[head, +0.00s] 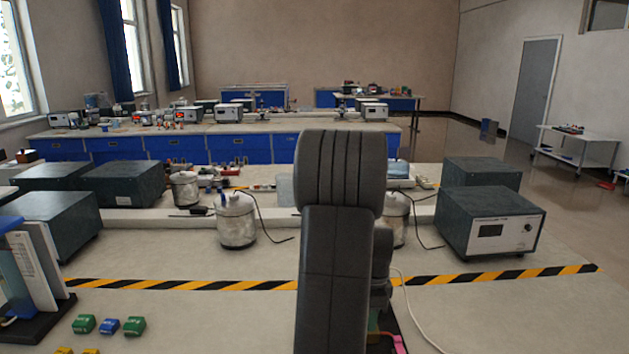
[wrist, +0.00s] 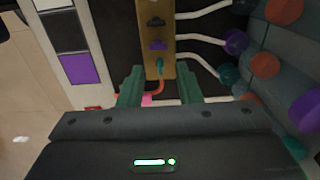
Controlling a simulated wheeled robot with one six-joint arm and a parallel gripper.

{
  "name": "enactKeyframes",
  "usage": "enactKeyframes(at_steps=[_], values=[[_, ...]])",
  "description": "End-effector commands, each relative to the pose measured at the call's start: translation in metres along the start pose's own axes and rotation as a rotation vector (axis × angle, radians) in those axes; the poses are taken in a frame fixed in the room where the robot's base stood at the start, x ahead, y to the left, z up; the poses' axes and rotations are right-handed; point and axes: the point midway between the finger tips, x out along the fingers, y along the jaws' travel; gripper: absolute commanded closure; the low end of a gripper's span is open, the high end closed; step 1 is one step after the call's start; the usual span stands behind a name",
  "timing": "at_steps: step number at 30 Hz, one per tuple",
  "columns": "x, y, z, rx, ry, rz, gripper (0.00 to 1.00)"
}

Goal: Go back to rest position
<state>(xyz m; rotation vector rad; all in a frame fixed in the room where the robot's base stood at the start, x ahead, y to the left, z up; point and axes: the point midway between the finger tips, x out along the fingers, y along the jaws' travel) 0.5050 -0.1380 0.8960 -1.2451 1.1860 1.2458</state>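My gripper (wrist: 160,84) shows in the wrist view with its two green fingers apart and nothing clearly held between them. Beyond the fingertips is a tan strip (wrist: 156,38) with dark, purple and teal sockets or plugs. A teal plug (wrist: 159,66) sits at its near end, with an orange-red cable below it. A small pink piece (wrist: 147,100) shows near the left finger. In the head view my dark arm rises in the middle and hides my gripper and what lies behind it.
White cables (wrist: 205,62) run right from the strip toward coloured round parts. In the head view, a grey instrument box (head: 490,222) and a metal canister (head: 236,222) stand beyond the striped tape (head: 180,285). Small green and blue blocks (head: 109,326) lie front left. Bench right of my arm is mostly clear.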

Motion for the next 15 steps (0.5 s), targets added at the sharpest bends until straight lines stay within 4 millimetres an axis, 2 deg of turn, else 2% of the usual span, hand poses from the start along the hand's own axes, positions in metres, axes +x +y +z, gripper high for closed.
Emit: enactKeyframes(at_steps=[5,15], values=[[0.0145,0.0004,0.0001,0.0,0.0,0.0,0.69],[0.0137,0.0,0.0,0.014,0.0,-0.001,0.69]])
